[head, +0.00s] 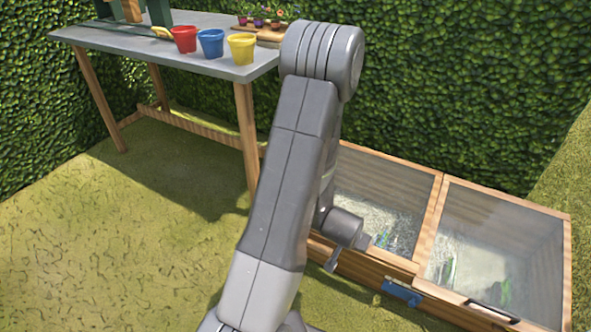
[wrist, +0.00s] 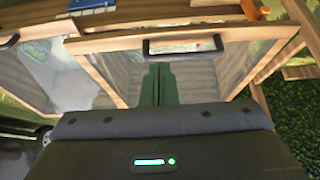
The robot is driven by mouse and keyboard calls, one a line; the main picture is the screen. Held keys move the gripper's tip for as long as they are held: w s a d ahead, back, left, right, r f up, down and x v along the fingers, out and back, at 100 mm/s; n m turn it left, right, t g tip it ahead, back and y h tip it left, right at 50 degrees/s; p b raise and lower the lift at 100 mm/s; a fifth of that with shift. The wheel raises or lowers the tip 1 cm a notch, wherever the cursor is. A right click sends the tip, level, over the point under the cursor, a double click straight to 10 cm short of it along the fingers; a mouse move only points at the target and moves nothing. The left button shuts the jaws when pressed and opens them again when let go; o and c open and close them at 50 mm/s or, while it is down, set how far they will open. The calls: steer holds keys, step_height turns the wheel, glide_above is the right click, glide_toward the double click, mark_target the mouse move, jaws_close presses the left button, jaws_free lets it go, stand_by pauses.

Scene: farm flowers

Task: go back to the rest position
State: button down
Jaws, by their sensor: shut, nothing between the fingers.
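My gripper (wrist: 160,70) shows in the wrist view with its two green fingers together and nothing between them. The fingers point toward the wooden cold frame (wrist: 115,42) and overlap its glass lid below a dark handle (wrist: 185,46). I cannot tell whether they touch it. In the head view my arm reaches from the bottom centre up and bends down behind itself. Its lower end is near the left part of the cold frame (head: 432,215), and the fingers are mostly hidden there.
A grey-topped table (head: 130,42) stands at the back left. It carries a red pot (head: 184,39), a blue pot (head: 210,43), a yellow pot (head: 242,49) and a tray of small flowers (head: 262,32). Hedges (head: 460,90) close the back. Open grass (head: 110,240) lies at left.

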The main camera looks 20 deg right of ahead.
steer(key=b+x, duration=0.5)
steer(key=x, duration=0.8)
steer(key=shift+w+d+r, duration=0.25)
steer(key=shift+w+d, duration=0.1)
